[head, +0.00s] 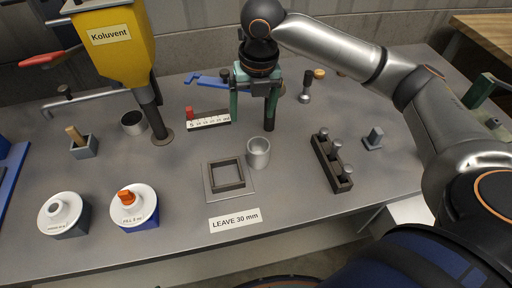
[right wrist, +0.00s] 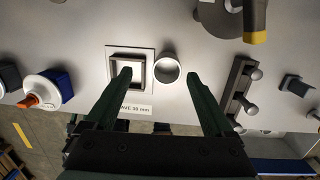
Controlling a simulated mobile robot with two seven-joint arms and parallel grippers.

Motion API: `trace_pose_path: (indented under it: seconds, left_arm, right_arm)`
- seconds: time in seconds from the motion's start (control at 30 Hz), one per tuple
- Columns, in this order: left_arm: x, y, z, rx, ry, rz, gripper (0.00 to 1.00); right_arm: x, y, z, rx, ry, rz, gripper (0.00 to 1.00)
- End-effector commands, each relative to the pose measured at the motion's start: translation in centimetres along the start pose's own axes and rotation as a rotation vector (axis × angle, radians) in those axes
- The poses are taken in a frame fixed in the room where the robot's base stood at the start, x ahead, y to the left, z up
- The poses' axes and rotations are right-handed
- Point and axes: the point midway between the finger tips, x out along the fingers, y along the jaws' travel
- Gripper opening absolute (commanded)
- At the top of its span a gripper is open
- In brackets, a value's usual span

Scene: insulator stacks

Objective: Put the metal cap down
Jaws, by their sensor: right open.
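A short silver-grey hollow cylinder (head: 258,153), which looks like the metal cap, stands upright with its open end up. It stands at the right edge of the square plate with a dark square frame (head: 228,188). In the right wrist view the cylinder (right wrist: 167,70) shows between the finger lines, just right of the frame (right wrist: 127,68). My right gripper (head: 252,112) is open and empty, its green fingers pointing down above the table behind the cylinder, apart from it. My left gripper is not in view.
A dark rack (head: 326,165) with several metal-topped pieces stands to the right. White-topped containers (head: 134,207) and the yellow Koluvent hopper (head: 118,45) are at left.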

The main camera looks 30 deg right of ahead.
Motion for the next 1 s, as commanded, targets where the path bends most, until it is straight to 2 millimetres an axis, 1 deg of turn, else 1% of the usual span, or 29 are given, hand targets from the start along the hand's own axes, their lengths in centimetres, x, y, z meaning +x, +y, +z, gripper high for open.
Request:
trace_pose_path:
  seconds: [0.03, 0.1, 0.2, 0.27, 0.4, 0.5, 0.77, 0.9, 1.0]
  left_arm:
    - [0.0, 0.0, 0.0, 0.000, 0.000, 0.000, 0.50]
    - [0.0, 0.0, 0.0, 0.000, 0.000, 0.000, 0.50]
    - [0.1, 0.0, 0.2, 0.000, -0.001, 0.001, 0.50]
    - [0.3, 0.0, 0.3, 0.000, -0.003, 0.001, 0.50]
    - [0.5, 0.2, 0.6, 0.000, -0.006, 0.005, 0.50]
    - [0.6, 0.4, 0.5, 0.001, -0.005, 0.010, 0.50]
    - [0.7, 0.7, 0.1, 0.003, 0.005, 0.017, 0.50]
    - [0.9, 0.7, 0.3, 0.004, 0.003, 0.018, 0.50]
    - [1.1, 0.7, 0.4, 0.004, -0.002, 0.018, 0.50]
  right_arm:
    - [0.0, -0.6, -0.9, -0.008, 0.043, -0.027, 0.88]
    - [0.0, -1.1, -1.7, -0.016, 0.082, -0.051, 0.88]
    - [0.9, -1.5, -2.3, -0.021, 0.106, -0.065, 0.88]
    - [1.9, -1.5, -2.4, -0.021, 0.106, -0.065, 0.88]
    - [4.6, -1.7, -2.7, -0.020, 0.105, -0.065, 0.88]
    - [6.0, -1.8, -2.8, -0.020, 0.103, -0.064, 0.88]
    - [8.1, -1.8, -3.0, -0.020, 0.102, -0.063, 0.88]
    - [10.4, -1.6, -3.3, -0.021, 0.103, -0.063, 0.88]
    - [11.6, -1.7, -3.4, -0.021, 0.102, -0.062, 0.88]
